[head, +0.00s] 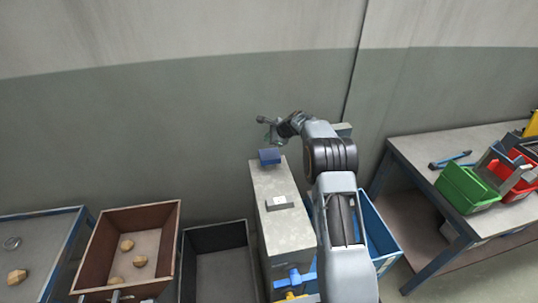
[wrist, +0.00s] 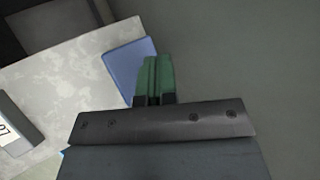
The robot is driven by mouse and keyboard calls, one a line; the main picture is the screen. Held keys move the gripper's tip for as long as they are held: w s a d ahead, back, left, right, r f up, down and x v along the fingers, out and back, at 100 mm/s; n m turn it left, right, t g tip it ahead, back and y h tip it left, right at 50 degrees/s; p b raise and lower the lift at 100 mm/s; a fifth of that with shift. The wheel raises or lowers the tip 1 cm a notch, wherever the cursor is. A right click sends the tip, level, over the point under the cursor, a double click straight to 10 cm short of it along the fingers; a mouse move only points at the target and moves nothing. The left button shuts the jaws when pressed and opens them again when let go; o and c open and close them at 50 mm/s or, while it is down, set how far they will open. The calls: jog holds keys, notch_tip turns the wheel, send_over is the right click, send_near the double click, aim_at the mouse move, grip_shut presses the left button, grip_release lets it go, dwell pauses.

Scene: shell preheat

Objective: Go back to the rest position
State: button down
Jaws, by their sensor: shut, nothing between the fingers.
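My gripper (head: 272,128) is at the end of my arm, raised above the far end of a grey stone-topped stand (head: 285,228). In the wrist view its green fingers (wrist: 154,78) are together with nothing between them. A blue block (head: 269,157) sits on the far end of the stand, below my gripper. In the wrist view the blue block (wrist: 127,66) shows just left of the fingertips, partly hidden by them; whether they touch it I cannot tell there.
A small dark block with a white label (head: 279,202) lies on the stand. A brown bin (head: 167,217) with several tan lumps, a dark empty bin (head: 221,270) and a blue bin (head: 384,240) stand around it. At right is a workbench (head: 408,150) with a green crate (head: 466,188). A wall is behind.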

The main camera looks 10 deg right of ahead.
dwell(0.3)
jog(key=shift+n, duration=0.4)
jog(key=s+f+n+g+h, duration=0.1)
jog(key=s+f+n+g, duration=0.15)
jog(key=s, duration=0.25)
jog(key=s+f+n+g+h, duration=0.1)
jog(key=s+n, duration=0.3)
jog(key=s, duration=0.1)
jog(key=s+r+n+h, duration=0.1)
jog(key=s+r+n, duration=0.2)
jog(key=s, duration=0.8)
jog(key=s+r+n+t+h, duration=0.1)
jog(key=s+r+n, duration=0.3)
jog(key=s+r, duration=0.3)
jog(key=s+r+n+h, duration=0.2)
jog(key=s+r+n, duration=0.2)
jog(key=s, duration=1.1)
jog(key=shift+v, duration=1)
jog(key=shift+w+t, duration=0.1)
jog(key=shift+t, duration=0.15)
